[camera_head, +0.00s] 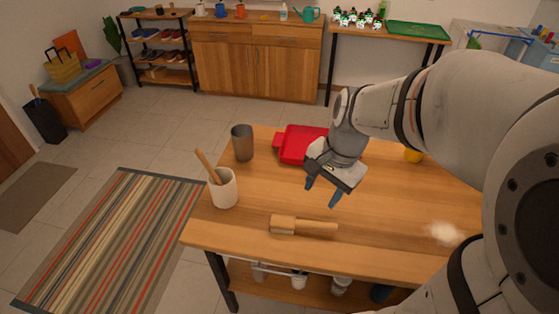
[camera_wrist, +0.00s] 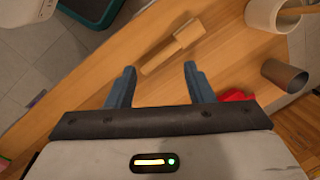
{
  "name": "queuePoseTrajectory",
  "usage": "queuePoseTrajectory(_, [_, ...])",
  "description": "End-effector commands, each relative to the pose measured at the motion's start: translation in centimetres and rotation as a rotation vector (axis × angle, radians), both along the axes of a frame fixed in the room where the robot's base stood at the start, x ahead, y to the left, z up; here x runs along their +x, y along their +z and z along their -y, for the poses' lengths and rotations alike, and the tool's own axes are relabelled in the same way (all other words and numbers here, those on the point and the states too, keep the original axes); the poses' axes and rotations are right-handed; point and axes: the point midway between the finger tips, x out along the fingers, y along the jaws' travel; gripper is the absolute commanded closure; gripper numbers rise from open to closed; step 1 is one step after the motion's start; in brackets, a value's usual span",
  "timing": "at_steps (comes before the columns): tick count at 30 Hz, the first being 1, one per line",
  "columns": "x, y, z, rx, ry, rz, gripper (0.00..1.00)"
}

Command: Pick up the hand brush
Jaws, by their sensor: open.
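The hand brush (camera_head: 300,226) is wooden, with a blocky head at its left end and a thin handle to the right. It lies on the wooden table (camera_head: 260,190) near the front edge. My gripper (camera_head: 322,196) is open and empty above the table, a little behind and above the brush handle. In the wrist view, the hand brush (camera_wrist: 174,45) lies beyond the fingertips of my gripper (camera_wrist: 158,75), its handle end nearest the gap. The fingers look apart from it.
A white crock (camera_head: 223,190) with a wooden utensil and a grey cup (camera_head: 242,143) stand on the left. A red dustpan (camera_head: 298,143) lies behind my gripper. A pale pile (camera_head: 443,232) lies at right. The table around the brush is clear.

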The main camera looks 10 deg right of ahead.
Motion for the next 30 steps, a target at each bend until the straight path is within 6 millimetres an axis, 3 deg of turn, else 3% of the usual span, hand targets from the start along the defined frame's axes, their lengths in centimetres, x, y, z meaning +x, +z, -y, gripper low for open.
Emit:
queuePoseTrajectory(1, [1.3,-3.5,0.4,0.041,-0.131,-0.062,0.52])
queuePoseTrajectory(3, [2.9,-6.4,0.8,0.092,-0.314,-0.139,0.52])
queuePoseTrajectory(10, [6.5,-14.0,2.1,0.203,-0.786,-0.354,0.52])
queuePoseTrajectory(17, [7.7,-17.0,2.5,0.235,-0.971,-0.444,0.52])
queuePoseTrajectory(30, [8.0,-21.6,-0.2,0.234,-0.976,-0.449,0.52])
